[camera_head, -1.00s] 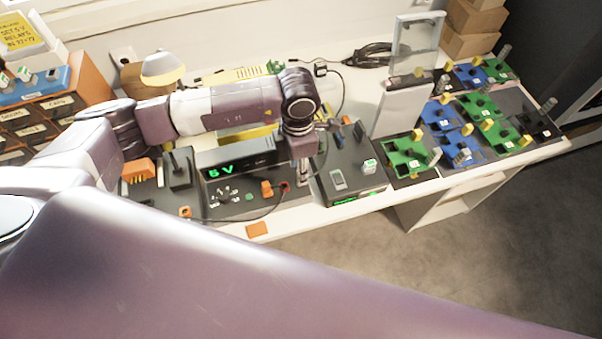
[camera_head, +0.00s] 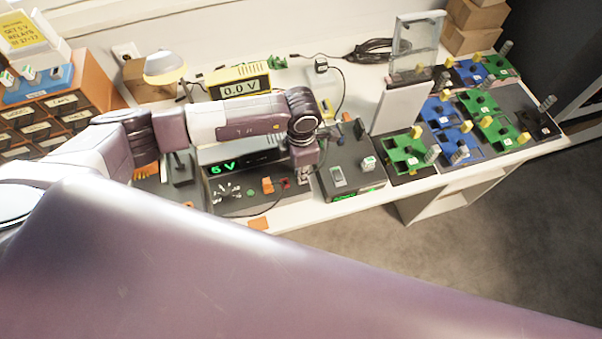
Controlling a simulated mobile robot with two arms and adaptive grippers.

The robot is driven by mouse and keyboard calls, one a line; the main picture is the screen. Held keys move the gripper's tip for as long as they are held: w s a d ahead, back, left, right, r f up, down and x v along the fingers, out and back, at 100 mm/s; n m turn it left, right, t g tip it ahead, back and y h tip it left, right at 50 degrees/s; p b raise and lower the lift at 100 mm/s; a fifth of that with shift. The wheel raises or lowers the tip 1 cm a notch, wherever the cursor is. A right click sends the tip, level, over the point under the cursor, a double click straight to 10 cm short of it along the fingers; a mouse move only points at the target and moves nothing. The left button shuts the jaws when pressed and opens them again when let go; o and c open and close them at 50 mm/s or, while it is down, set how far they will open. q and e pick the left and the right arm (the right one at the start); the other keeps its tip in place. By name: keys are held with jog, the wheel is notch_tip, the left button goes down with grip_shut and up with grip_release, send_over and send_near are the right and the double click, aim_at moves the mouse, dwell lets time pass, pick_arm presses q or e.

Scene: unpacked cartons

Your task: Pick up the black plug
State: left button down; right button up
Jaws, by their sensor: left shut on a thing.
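My left gripper (camera_head: 302,190) points down at the right end of the dark power supply (camera_head: 233,202), beside its red socket (camera_head: 286,183). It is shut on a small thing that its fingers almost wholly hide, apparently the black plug. A thin black lead runs along the front of the supply towards the fingertips. I cannot tell whether the plug is still in a socket. My right gripper is not in view.
A dark box with a switch (camera_head: 338,176) stands close right of the gripper. Green and blue fixtures (camera_head: 405,148) fill the right of the table. A yellow meter (camera_head: 239,88) and a lamp (camera_head: 163,68) stand behind the arm. A large arm link of mine covers the foreground.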

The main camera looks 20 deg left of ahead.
pick_arm(q)
jog(key=shift+r, duration=0.45)
notch_tip(320, 180, up, 19)
jog(key=b, duration=0.5)
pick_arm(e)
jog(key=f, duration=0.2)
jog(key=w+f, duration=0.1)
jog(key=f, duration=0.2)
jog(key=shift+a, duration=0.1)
pick_arm(q)
jog(key=shift+r, duration=0.1)
